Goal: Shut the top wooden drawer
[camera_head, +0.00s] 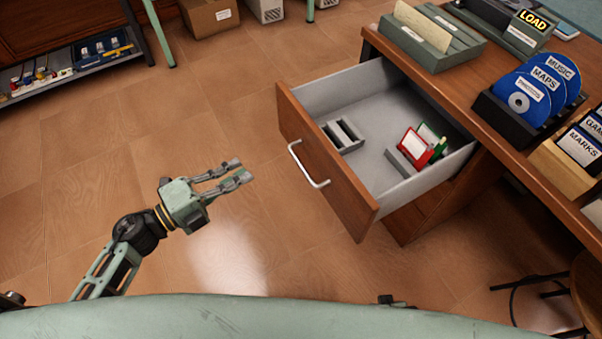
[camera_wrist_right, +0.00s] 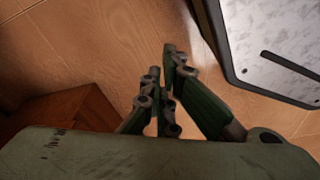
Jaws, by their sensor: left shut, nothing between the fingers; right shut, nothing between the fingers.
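The top wooden drawer (camera_head: 325,170) is pulled far out of the wooden desk (camera_head: 440,85), with its brown front facing left and a silver bar handle (camera_head: 309,165) on it. Inside the drawer are a grey divided holder (camera_head: 343,135) and red and green items (camera_head: 416,147). My left gripper (camera_head: 238,170) is to the left of the drawer front, above the floor, apart from the handle. My right gripper (camera_wrist_right: 168,62) shows in the right wrist view, shut and empty above the floor. It is not clearly seen in the head view.
The desk top holds a grey-green file tray (camera_head: 430,38), blue discs in a dark rack (camera_head: 530,92) and a wooden card box (camera_head: 566,165). A stool (camera_head: 585,290) stands at the lower right. Floor left of the drawer is clear. A cardboard box (camera_head: 208,16) sits at the back.

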